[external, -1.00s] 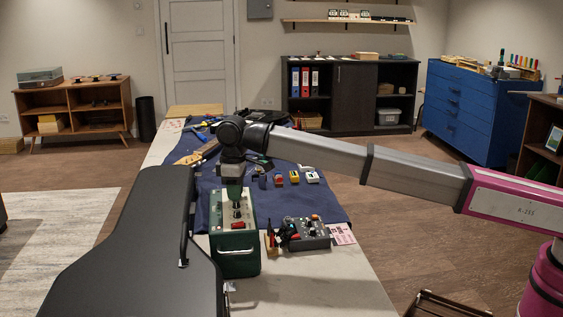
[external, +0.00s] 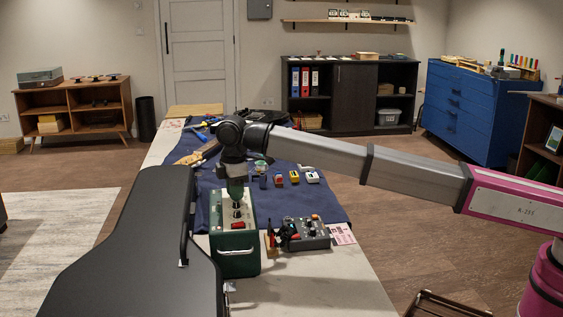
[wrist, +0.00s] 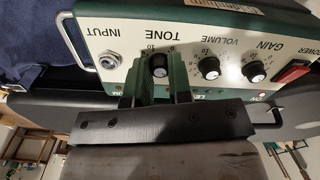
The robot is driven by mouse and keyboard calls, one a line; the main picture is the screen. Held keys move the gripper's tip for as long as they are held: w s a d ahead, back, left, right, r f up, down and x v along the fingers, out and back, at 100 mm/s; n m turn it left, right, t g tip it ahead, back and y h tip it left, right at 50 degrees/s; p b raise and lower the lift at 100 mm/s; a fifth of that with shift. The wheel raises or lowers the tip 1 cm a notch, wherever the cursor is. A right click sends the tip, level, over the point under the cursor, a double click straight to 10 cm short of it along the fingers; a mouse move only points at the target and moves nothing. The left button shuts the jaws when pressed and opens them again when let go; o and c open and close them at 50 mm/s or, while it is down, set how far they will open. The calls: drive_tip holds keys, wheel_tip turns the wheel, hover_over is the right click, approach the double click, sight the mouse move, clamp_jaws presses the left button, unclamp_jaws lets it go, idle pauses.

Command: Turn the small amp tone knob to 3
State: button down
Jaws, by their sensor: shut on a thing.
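The small amp (external: 235,253) is a green box with a pale control panel and a handle, standing on the bench. In the wrist view its panel (wrist: 210,42) appears upside down, with INPUT, TONE, VOLUME and GAIN labels. The black tone knob (wrist: 159,66) sits between the green fingers of my gripper (wrist: 158,74), which is shut on it. My gripper also shows above the amp in the external view (external: 237,200). The knob's exact setting cannot be read, as the fingers cover part of its scale.
The volume knob (wrist: 209,68), gain knob (wrist: 254,71) and red power switch (wrist: 292,72) are beside the tone knob. A black case (external: 140,245) stands close left of the amp. A grey control box (external: 306,233) is at its right. Small pedals lie on the blue mat (external: 285,205).

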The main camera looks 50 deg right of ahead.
drive_tip(key=shift+r, duration=0.1)
drive_tip(key=c, duration=1)
unclamp_jaws()
drive_tip(key=shift+c, duration=0.2)
wheel_tip(320, 180, up, 11)
